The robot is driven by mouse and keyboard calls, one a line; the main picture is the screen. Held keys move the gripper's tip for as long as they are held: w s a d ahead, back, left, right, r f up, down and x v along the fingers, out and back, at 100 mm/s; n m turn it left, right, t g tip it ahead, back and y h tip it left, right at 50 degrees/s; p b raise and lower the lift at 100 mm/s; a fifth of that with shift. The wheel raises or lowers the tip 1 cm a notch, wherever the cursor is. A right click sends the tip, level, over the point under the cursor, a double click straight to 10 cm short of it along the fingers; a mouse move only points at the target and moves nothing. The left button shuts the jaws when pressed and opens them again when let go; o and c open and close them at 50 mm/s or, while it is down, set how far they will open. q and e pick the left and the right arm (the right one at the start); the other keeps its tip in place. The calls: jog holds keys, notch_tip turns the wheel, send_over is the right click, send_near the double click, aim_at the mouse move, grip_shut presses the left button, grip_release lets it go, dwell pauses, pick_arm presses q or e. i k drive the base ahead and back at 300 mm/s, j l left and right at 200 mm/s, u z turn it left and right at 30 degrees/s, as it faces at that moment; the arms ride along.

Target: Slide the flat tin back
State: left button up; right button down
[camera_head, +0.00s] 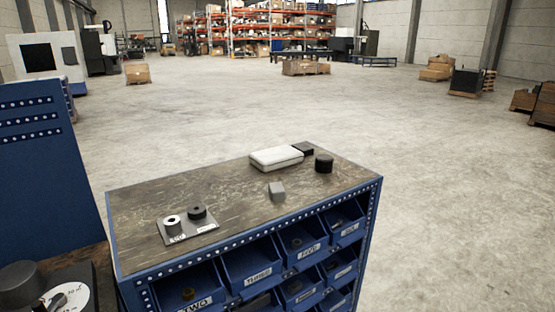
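A flat white box with rounded edges and a darker lower part, which looks like the flat tin (276,157), lies near the back edge of the brown worktop (142,208). A small dark flat block (303,148) sits right behind its right end. A black cylinder (324,163) stands to its right. A small grey block (277,191) lies in front of it, apart from it. Neither of my grippers shows in the head view, and nothing is seen touching the tin.
A grey plate (188,236) at the front left of the worktop carries a silver ring (173,226) and a black ring (197,213). Blue labelled bins (249,263) fill the cabinet's front. A blue perforated panel (40,165) rises at left. The worktop's middle is mostly clear.

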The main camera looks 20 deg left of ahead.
aim_at(282, 156)
jog(key=i+l+u, duration=0.15)
jog(key=i+l, duration=0.5)
jog(key=i+l+u, duration=0.15)
jog(key=i+l, duration=0.4)
jog(key=l, duration=0.25)
